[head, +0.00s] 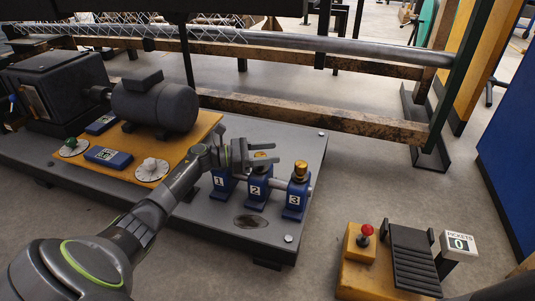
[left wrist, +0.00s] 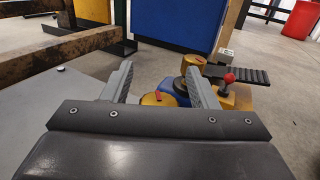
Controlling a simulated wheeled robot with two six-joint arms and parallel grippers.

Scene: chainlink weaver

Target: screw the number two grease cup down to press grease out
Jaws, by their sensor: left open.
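The number two grease cup (head: 260,155) is a brass cap on the blue block marked 2 (head: 256,190), partly hidden by my left gripper (head: 263,154). The gripper is open, its fingers at cap height, one on each side of the cup. In the left wrist view a brass cap with a red mark (left wrist: 158,99) shows low between the spread fingers (left wrist: 160,76). I cannot tell whether either finger touches it. My right gripper is in neither view.
The number three cup (head: 300,170) stands close to the right. The block marked 1 (head: 219,184) is just left, its top hidden by my gripper. A motor (head: 157,103) sits behind my arm. A pedal box with a red button (head: 367,230) stands on the floor at right.

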